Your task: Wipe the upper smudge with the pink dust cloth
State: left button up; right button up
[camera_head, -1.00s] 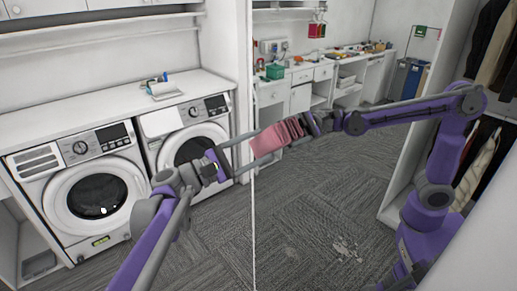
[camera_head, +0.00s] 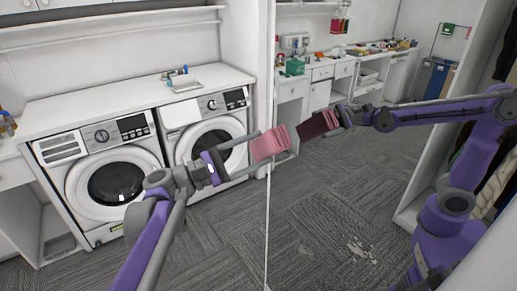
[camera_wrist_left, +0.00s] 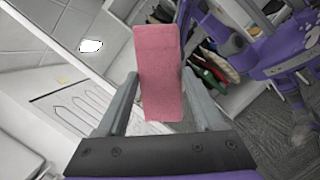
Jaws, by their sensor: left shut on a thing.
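My left gripper (camera_head: 260,149) is shut on the pink dust cloth (camera_head: 270,144), a folded pink block between its fingers. In the left wrist view the cloth (camera_wrist_left: 158,72) stands up between both fingers. The tall mirror (camera_head: 330,205) begins at a thin white vertical edge. The cloth is held apart from the mirror, with a gap to its darker reflection. A whitish, patchy smudge (camera_head: 361,249) shows low on the mirror. I cannot make out a smudge higher up. The purple arm at the right appears to be my left arm's reflection. My right gripper is not seen.
Two front-loading washers (camera_head: 112,185) stand at left under a white counter (camera_head: 140,103) holding small items. The workbench and hanging clothes at right appear as reflections. Carpet floor (camera_head: 215,240) in front of the washers is clear.

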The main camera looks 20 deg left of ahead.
pick_arm(q)
jog(key=shift+s+a, duration=0.95)
jog(key=shift+s, duration=0.25)
